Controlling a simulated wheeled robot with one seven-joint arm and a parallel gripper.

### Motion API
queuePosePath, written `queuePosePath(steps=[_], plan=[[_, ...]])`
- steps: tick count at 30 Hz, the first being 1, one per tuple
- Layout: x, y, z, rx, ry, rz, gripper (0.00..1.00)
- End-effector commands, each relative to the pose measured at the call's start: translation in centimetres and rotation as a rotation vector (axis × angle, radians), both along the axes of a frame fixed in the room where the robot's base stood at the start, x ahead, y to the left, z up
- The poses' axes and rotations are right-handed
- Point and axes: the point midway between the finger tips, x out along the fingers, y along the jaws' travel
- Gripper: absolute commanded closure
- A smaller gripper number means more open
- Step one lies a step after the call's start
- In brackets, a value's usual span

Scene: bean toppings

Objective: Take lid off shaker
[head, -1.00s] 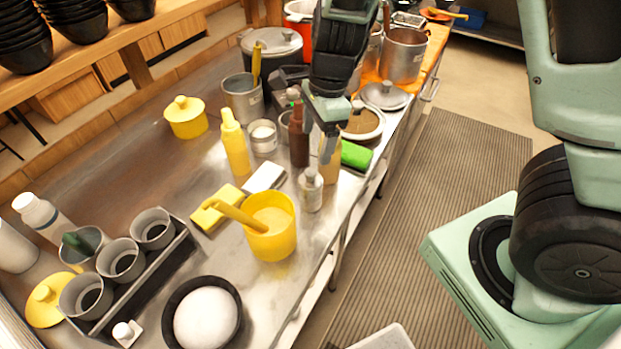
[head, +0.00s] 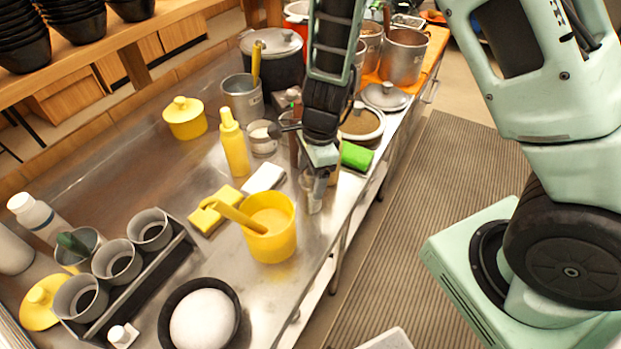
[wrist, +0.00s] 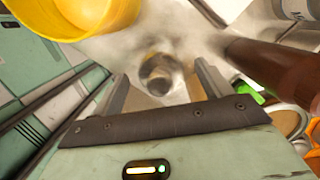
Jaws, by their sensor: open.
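The small shaker (head: 315,204) stands on the steel counter, to the right of the yellow tub, in the head view. My gripper (head: 318,182) is over it and hides its top. In the wrist view, the round top of the shaker (wrist: 158,74) lies between the two fingers of my open gripper (wrist: 160,82), with a gap on each side. The lid's edge is blurred, and I cannot tell how far down the fingers reach.
The yellow tub (head: 283,242) with a handle stands close on the left. A brown bottle (wrist: 275,68) is close on the right in the wrist view. A yellow bottle (head: 235,150), a white block (head: 264,177) and a green sponge (head: 356,156) are nearby.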

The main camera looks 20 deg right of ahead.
Motion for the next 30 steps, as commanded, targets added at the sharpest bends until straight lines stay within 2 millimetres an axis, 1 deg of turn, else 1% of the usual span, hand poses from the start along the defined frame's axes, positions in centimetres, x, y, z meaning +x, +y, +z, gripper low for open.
queuePosePath(steps=[2,3,5,6,7,16,19,23,27,30], plan=[[0.0,0.0,0.0,0.0,0.0,0.0,0.23],[0.0,0.0,0.0,0.0,0.0,0.0,0.25],[0.0,0.0,0.1,0.0,0.0,0.0,0.42],[0.0,0.0,0.1,0.0,0.0,0.0,0.53],[0.0,0.0,0.1,0.0,0.0,0.0,0.55],[0.0,0.0,0.1,0.0,-0.001,0.0,0.55],[0.1,0.1,0.8,0.001,-0.002,0.002,0.55],[0.1,0.1,3.0,0.001,-0.005,0.003,0.55],[0.1,0.1,5.9,0.002,-0.005,0.003,0.55],[0.1,0.1,7.7,0.002,-0.005,0.004,0.55]])
